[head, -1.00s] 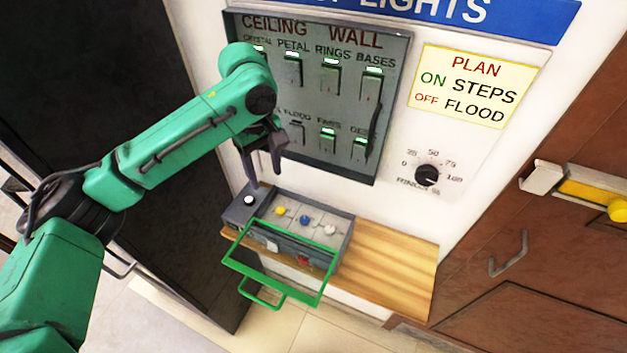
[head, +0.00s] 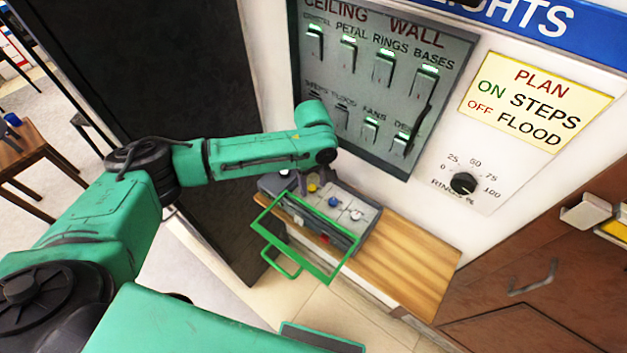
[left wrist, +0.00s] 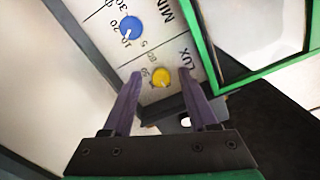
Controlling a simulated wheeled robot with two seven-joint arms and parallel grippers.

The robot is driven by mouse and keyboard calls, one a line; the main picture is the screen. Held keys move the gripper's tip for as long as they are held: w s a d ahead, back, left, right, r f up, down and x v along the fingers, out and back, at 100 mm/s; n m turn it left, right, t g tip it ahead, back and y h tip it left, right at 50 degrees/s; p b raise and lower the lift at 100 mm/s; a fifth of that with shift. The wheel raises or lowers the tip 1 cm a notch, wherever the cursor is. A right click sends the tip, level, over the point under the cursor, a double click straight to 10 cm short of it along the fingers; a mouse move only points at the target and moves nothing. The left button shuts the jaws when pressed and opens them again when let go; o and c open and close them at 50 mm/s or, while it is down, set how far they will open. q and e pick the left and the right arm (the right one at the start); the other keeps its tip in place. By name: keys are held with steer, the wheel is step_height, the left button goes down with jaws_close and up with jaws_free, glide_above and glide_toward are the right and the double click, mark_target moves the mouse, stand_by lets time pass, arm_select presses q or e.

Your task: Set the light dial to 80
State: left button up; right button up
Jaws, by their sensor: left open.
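The sloped grey control box (head: 368,222) on the wooden shelf carries a yellow dial (head: 312,187) and a blue dial (head: 334,202). In the left wrist view the yellow dial (left wrist: 162,77), marked LUX, lies between my open left fingers (left wrist: 160,80), which do not visibly grip it. Its scale is partly readable; its exact setting is unclear. The blue dial (left wrist: 131,28), marked MIN, sits to the upper left. In the head view my left gripper (head: 297,184) hangs at the box's left end, largely hidden below the green wrist. My right gripper is out of view.
A green frame (head: 267,230) stands out in front of the box. A pale knob (head: 356,215) is right of the blue dial. The wall switch panel (head: 383,148) and a RINGS % dial (head: 463,183) are above. The shelf's right part (head: 410,262) is clear.

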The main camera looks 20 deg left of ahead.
arm_select(q)
steer(key=shift+s+a, duration=0.15)
steer(key=shift+c, duration=0.3)
jaws_close()
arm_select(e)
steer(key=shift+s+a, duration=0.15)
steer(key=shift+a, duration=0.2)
